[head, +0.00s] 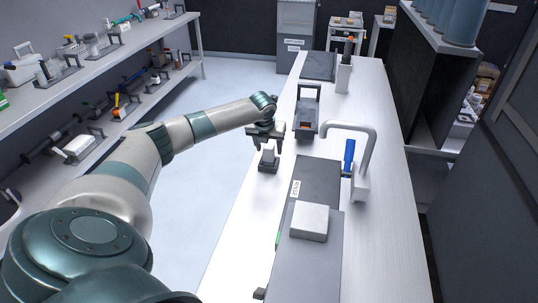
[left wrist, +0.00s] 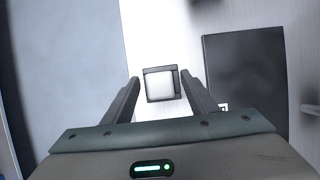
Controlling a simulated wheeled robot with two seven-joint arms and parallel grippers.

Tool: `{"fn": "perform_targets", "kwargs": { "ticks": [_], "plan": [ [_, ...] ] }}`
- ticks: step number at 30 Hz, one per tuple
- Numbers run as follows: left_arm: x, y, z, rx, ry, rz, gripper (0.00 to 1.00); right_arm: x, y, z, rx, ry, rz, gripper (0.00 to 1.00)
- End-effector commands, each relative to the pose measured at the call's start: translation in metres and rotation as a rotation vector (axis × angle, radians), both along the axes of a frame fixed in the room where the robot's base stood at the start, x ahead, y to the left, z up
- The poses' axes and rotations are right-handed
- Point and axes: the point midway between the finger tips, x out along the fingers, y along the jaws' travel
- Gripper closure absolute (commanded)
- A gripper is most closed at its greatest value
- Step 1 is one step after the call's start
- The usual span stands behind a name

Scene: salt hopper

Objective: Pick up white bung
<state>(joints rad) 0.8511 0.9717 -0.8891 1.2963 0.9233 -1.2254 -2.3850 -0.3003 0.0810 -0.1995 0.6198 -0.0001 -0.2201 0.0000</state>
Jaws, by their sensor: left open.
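The white bung (head: 269,152) stands upright on a small dark base (head: 268,165) near the left edge of the white bench. In the left wrist view the bung (left wrist: 161,84) shows from above as a pale square with a dark border. My left gripper (head: 266,147) is open above it, and in the left wrist view its two fingers (left wrist: 159,92) lie to either side of the bung, with nothing held. The picture does not show clearly how far the fingertips are above it. My right gripper is not in view.
A dark tray with a handle (head: 306,115) stands just behind. To the right are a dark panel (head: 318,178), a white block (head: 309,221) and a white curved spout (head: 372,140) beside a blue handle (head: 349,155). Shelves (head: 100,65) line the left wall.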

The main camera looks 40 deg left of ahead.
Motion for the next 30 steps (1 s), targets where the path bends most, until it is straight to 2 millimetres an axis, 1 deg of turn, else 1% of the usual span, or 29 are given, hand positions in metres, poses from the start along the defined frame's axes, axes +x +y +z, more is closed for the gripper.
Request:
{"fn": "perform_targets", "kwargs": {
  "ticks": [4, 16, 17, 18, 20, 21, 22, 23, 30],
  "plan": [
    [0.0015, 0.0004, -0.0048, 0.001, -0.001, -0.002, 0.48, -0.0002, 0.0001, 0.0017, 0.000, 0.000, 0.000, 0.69],
    [0.0015, 0.0007, -0.0044, 0.001, -0.001, -0.001, 0.48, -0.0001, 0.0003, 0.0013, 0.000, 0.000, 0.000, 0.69],
    [0.0015, 0.0007, -0.0044, 0.001, -0.001, -0.001, 0.50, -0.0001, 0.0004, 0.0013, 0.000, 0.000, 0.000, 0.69],
    [0.0014, 0.0007, -0.0043, 0.001, -0.001, -0.001, 0.60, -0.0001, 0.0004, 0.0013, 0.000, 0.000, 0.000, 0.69],
    [0.0014, 0.0007, -0.0043, 0.001, -0.001, -0.001, 0.74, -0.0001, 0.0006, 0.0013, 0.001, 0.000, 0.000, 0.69],
    [0.0014, 0.0007, -0.0043, 0.001, -0.001, -0.001, 0.83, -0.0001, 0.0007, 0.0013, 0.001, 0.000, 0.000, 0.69],
    [0.0014, 0.0008, -0.0043, 0.001, -0.001, -0.001, 0.91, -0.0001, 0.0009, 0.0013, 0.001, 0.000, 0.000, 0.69],
    [0.0014, 0.0008, -0.0043, 0.001, -0.001, -0.001, 0.94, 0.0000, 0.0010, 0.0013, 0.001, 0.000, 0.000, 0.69],
    [0.0016, 0.0009, -0.0038, 0.000, -0.001, 0.000, 0.94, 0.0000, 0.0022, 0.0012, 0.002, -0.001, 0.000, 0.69]
  ]
}}
